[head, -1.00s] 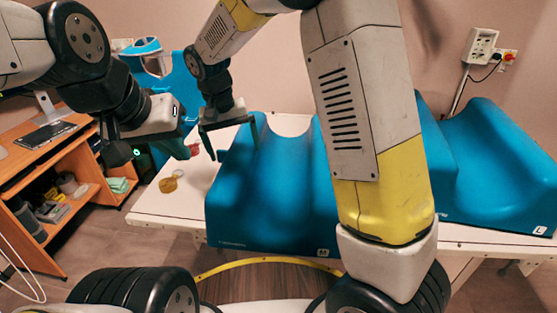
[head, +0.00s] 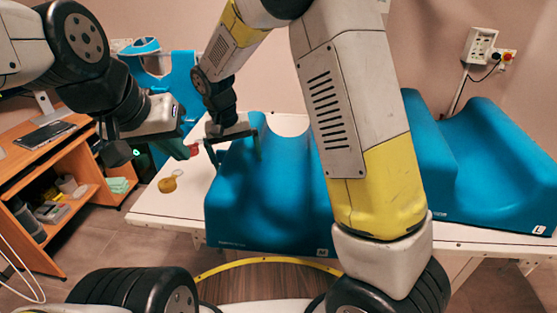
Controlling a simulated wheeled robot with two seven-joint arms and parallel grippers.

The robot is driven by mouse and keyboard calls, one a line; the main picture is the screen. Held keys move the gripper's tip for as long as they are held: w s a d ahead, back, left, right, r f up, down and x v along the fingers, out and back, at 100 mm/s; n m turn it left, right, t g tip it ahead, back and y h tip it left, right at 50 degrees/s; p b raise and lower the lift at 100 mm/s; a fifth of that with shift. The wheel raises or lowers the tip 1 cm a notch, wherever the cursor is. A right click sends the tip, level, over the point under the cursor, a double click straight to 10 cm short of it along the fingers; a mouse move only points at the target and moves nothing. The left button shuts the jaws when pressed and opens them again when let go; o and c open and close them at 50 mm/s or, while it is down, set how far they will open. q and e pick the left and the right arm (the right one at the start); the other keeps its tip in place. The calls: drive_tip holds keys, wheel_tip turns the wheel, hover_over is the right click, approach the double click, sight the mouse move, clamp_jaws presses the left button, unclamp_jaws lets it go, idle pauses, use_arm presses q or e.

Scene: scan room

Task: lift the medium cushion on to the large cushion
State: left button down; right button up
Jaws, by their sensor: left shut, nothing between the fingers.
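The blue cushion (head: 270,215) in the middle of the table, with a hollow along its top, looks like the medium one. The larger blue cushion (head: 495,185), marked L, lies at the right, partly behind my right arm. My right gripper (head: 234,153) is at the middle cushion's left ridge, its thin fingers spread apart, one on the outer left side and one over the ridge. Contact cannot be told. My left gripper (head: 162,150) is left of the cushion above the table's left end, shut and empty, its fingertips dark and hard to make out.
The white table (head: 160,205) bears both cushions. A yellow round item (head: 168,184) and a red one (head: 195,149) lie at its left end. A blue stand (head: 180,75) is behind. A wooden desk (head: 50,150) is at the left, a wall socket (head: 480,45) at the right.

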drive_tip(key=shift+c, duration=0.4)
drive_tip(key=c, duration=1.4)
drive_tip(key=shift+c, duration=1.2)
drive_tip(key=shift+r, duration=0.2)
